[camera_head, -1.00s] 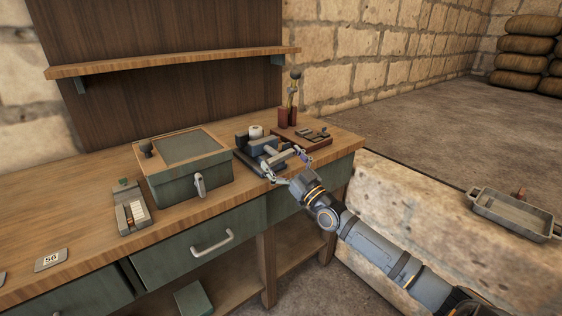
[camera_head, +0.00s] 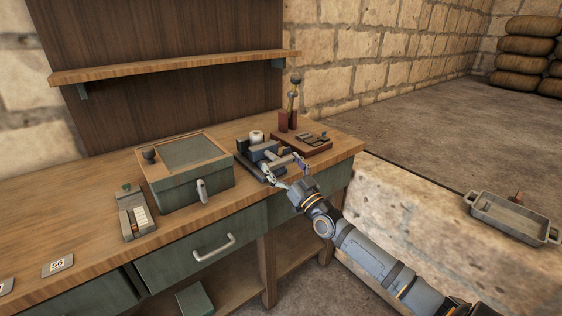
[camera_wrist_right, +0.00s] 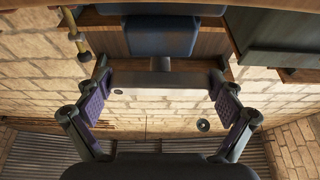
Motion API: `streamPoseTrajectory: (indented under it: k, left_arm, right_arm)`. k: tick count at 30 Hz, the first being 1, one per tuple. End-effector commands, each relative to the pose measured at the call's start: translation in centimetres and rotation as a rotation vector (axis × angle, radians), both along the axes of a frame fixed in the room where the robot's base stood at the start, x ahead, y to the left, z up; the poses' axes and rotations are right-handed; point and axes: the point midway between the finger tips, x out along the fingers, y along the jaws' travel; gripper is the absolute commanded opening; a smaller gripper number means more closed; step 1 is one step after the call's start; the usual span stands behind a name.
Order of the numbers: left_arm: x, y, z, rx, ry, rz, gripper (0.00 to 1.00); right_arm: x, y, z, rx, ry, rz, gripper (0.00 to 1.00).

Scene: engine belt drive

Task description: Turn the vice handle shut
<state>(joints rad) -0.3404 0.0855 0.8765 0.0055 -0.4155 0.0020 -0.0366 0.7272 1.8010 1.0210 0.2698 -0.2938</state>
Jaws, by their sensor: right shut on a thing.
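The vice (camera_head: 262,152) is a small dark blue-grey block tool on the right part of the wooden workbench, with a white roll-shaped piece (camera_head: 257,136) at its back. Its handle (camera_wrist_right: 160,80) is a grey bar lying across the right wrist view, joined by a short screw to the blue vice jaw (camera_wrist_right: 160,36). My right gripper (camera_head: 288,169) is at the front of the vice, its two fingers (camera_wrist_right: 160,88) shut on the handle's ends, one at each side. My left gripper is not in view.
A green box (camera_head: 188,178) with a latch stands left of the vice, and a small grey device (camera_head: 134,215) is farther left. A brown tray (camera_head: 302,143) with small parts lies just right of the vice. A metal pan (camera_head: 512,217) sits on the stone ledge.

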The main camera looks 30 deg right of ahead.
Motion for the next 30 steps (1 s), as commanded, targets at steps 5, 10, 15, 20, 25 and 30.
streamPoseTrajectory:
  k: [5,10,15,20,25,30]
  left_arm:
    - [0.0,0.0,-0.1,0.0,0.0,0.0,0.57]
    - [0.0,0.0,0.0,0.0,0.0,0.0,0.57]
    - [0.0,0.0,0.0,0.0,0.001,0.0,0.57]
    - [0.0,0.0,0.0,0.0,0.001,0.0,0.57]
    - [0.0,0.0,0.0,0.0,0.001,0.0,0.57]
    - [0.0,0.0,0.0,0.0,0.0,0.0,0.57]
  right_arm:
    - [0.0,0.0,-0.2,0.005,0.003,0.002,1.0]
    - [0.0,0.0,-0.1,0.004,0.002,0.002,1.0]
    - [-0.2,0.0,-0.2,0.001,0.002,0.002,1.0]
    - [-2.1,-0.1,-1.1,-0.002,0.007,0.005,1.0]
    - [-5.7,-0.3,-2.7,-0.004,0.011,0.006,1.0]
    - [-8.7,-0.5,-3.9,-0.002,0.009,0.006,1.0]
